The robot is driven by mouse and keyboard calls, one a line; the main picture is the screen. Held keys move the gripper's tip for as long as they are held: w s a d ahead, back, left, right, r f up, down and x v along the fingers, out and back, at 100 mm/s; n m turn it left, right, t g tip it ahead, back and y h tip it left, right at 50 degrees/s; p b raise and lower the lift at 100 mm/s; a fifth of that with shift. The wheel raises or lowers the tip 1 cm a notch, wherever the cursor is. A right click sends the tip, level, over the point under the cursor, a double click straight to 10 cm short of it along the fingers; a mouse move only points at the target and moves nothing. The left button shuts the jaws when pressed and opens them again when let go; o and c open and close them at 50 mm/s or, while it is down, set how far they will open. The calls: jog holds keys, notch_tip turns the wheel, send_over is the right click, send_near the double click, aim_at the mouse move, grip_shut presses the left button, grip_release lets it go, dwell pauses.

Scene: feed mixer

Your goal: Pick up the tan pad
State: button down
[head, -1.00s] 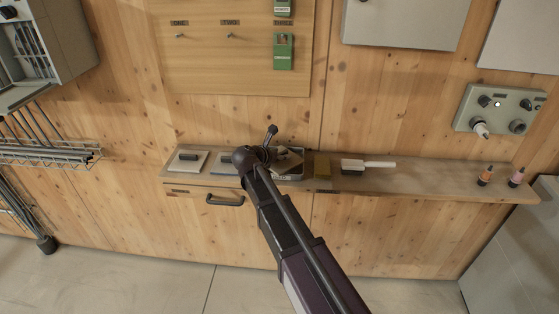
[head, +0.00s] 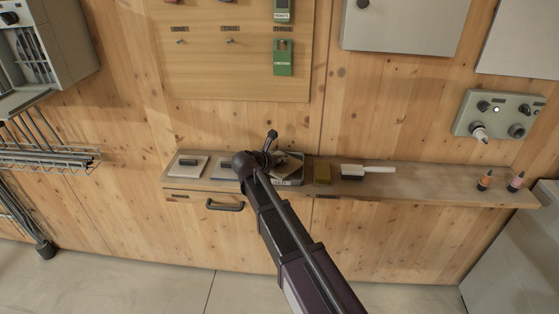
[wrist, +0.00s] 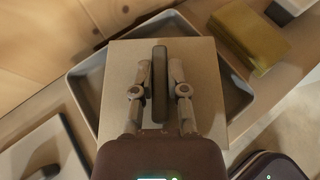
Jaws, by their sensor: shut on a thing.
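The tan pad (wrist: 118,75) is a flat square with a dark upright bar handle (wrist: 160,85) across its middle. My gripper (wrist: 159,75) has its two fingers closed on either side of the handle. In the wrist view the pad overlaps the grey tray (wrist: 84,92) and covers part of its rim. I cannot tell whether it touches the tray. In the head view my gripper (head: 268,160) is mostly hidden behind my arm, and only part of the tan pad (head: 291,161) shows beside it, over the tray (head: 291,183).
The wooden shelf (head: 420,182) carries a pale pad with a dark handle (head: 188,163) at left, a yellow-brown block (head: 322,173), a white-handled brush (head: 368,169) and two small bottles (head: 486,180) at right. A drawer handle (head: 225,206) sticks out below.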

jog(key=shift+r+p, duration=1.35)
jog(key=shift+r, duration=0.1)
jog(key=s+d+r+p, duration=0.1)
jog(key=s+d, duration=0.1)
jog(key=s, duration=0.5)
jog(key=s+d+r+p, duration=0.1)
jog(key=s+d, duration=0.1)
jog(key=s, duration=0.6)
jog(key=shift+s+d, duration=0.15)
jog(key=shift+s, duration=0.05)
jog(key=shift+d, duration=0.15)
